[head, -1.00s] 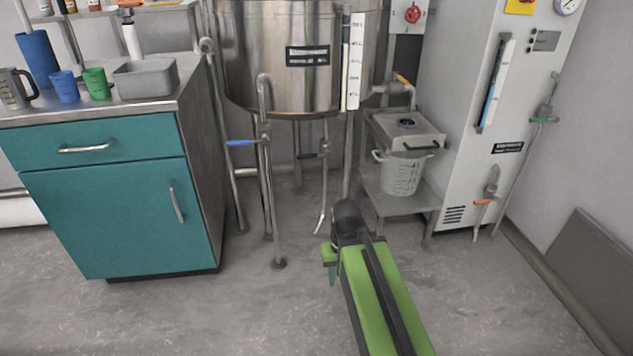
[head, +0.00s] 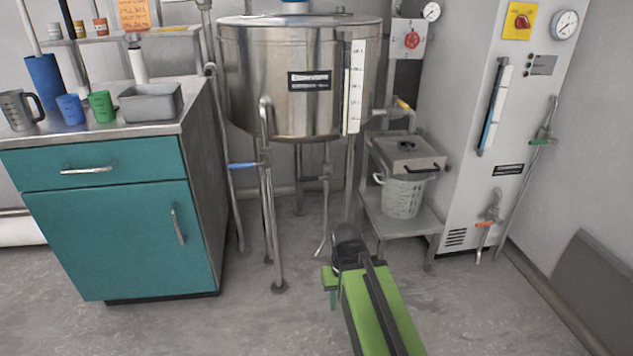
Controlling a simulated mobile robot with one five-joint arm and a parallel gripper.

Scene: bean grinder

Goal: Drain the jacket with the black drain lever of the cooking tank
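The steel cooking tank (head: 255,75) stands on legs at the back centre, with a dark label and a white level scale on its front. A thin drain pipe (head: 326,210) hangs below it and bends at its lower end. A small dark grey lever (head: 309,179) sticks out to the left from a valve on this pipe; it is too small to be sure of its colour. My gripper (head: 331,287), at the end of my green arm, is in front of and below this lever, apart from it. Its fingers are mostly hidden, so I cannot tell its opening.
A blue lever (head: 243,165) sits on the pipe left of the tank. A teal cupboard (head: 115,240) is left. The floor between is clear.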

